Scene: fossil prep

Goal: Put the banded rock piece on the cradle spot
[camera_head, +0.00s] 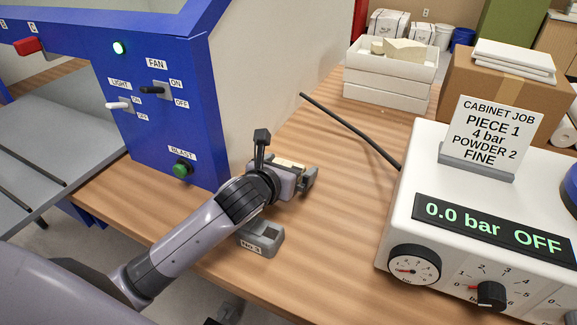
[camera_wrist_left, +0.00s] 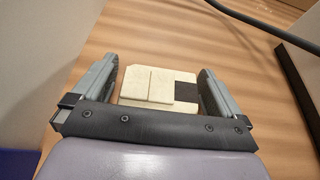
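The banded rock piece (camera_wrist_left: 150,85) is a flat cream block with a dark patch at its right side. In the left wrist view it lies between the two fingers of my left gripper (camera_wrist_left: 160,85). The fingers are wide apart, with what looks like a thin gap on each side of the piece. In the head view my left gripper (camera_head: 293,175) is low over the wooden table, and only a pale strip of the piece (camera_head: 290,163) shows. A small grey holder with a label (camera_head: 262,236) stands just in front; I cannot tell whether it is the cradle. My right gripper is not in view.
A blue cabinet (camera_head: 165,60) with switches stands at the left. A white control box (camera_head: 440,180) showing 0.0 bar OFF is at the right. A black hose (camera_head: 350,130) crosses the table (camera_head: 330,230) behind the gripper. White trays (camera_head: 390,85) and a cardboard box (camera_head: 490,80) stand behind.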

